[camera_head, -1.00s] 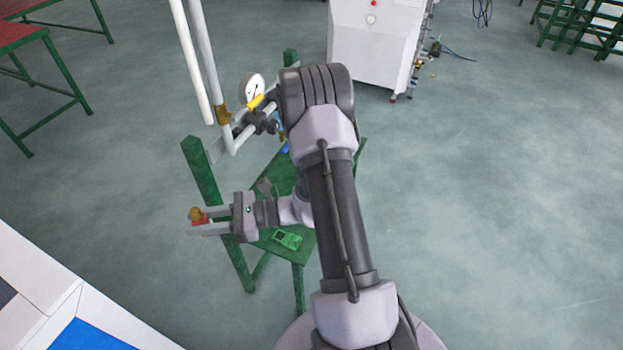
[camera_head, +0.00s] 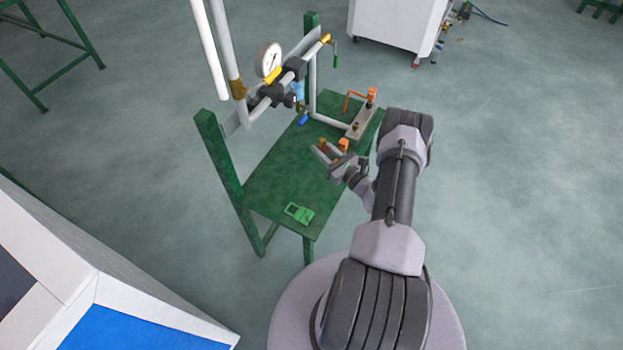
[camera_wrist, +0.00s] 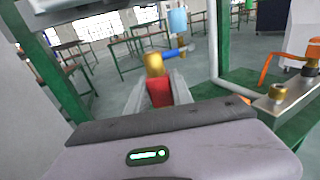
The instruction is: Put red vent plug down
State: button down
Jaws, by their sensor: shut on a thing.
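The red vent plug (camera_wrist: 160,92) with its brass end shows between my fingers in the wrist view. In the head view my gripper (camera_head: 325,154) is shut on it, with the plug (camera_head: 323,146) small at the fingertips. My gripper is over the green table (camera_head: 275,185), left of the metal block (camera_head: 360,120). The wrist view shows the metal block (camera_wrist: 285,97) at right, with brass fittings on top and an orange handle. I cannot tell how high the plug is above the tabletop.
A green handheld device (camera_head: 298,212) lies near the table's front edge. A pressure gauge (camera_head: 268,60) and pipes with valves stand along the table's back left. A small orange piece (camera_head: 343,144) is close beside my gripper. The table's left middle is clear.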

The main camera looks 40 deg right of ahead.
notch_tip(320, 180, down, 10)
jog(key=b, duration=0.4)
jog(key=shift+d, duration=0.1)
jog(key=shift+f, duration=0.2)
jog(key=c, duration=1.1)
grip_release()
